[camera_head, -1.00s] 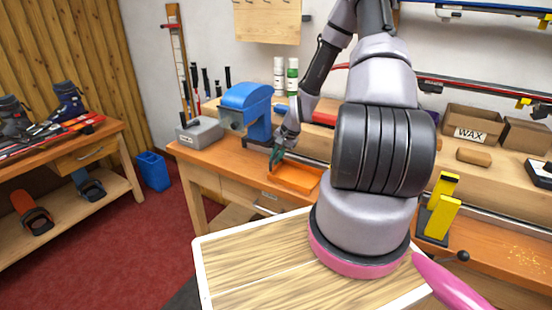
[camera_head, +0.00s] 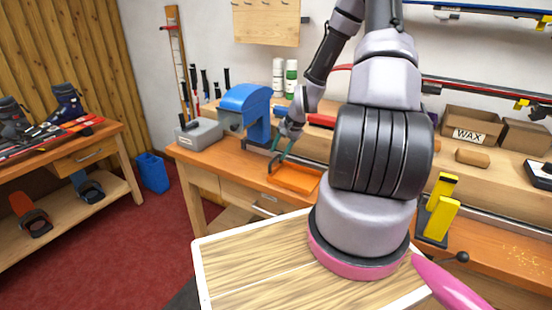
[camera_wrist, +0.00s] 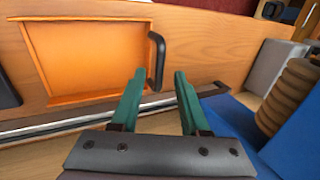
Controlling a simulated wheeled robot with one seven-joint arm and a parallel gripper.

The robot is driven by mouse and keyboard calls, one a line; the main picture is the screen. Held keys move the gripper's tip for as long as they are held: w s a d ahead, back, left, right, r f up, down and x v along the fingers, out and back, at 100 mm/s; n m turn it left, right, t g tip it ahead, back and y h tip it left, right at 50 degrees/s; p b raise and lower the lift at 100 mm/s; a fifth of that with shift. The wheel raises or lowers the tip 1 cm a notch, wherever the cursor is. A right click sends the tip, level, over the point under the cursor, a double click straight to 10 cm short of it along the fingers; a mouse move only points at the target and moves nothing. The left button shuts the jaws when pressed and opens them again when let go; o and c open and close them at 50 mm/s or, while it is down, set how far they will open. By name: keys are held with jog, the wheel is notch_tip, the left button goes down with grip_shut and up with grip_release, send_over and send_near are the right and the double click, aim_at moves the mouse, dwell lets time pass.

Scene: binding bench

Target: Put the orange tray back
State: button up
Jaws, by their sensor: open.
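The orange tray (camera_head: 293,179) lies on the wooden bench top, close to its front edge. In the wrist view the shallow tray (camera_wrist: 90,58) fills the upper left, and it looks empty. A dark bar handle (camera_wrist: 156,60) stands at its right side. My gripper (camera_head: 277,160) is over the tray's left end in the head view. In the wrist view my gripper (camera_wrist: 160,75) has its two green fingers apart, with nothing between them. The left fingertip is close to the handle in the picture; I cannot tell whether they touch.
A blue machine (camera_head: 248,108) and a grey box (camera_head: 199,134) stand left of the tray on the bench. A metal rail (camera_wrist: 60,125) runs along the bench beside the tray. Yellow blocks (camera_head: 441,208) stand to the right.

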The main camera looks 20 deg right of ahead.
jog(key=s+a+r+n+h, duration=0.1)
jog(key=s+r, duration=0.2)
jog(key=r, duration=0.7)
jog(key=s+a+r+n+h, duration=0.15)
jog(key=s+r, duration=0.25)
jog(key=r, duration=0.5)
jog(key=s+a+r+n+h, duration=0.1)
jog(key=s+r+n, duration=0.15)
jog(key=r, duration=0.75)
jog(key=s+a+r+n+t+y, duration=0.1)
jog(key=s+a+r, duration=0.4)
jog(key=s+r, duration=0.7)
jog(key=s+t+y, duration=0.1)
jog(key=s+t, duration=0.1)
jog(key=s, duration=0.1)
jog(key=shift+a+r+y, duration=0.2)
jog(key=shift+a+y, duration=0.15)
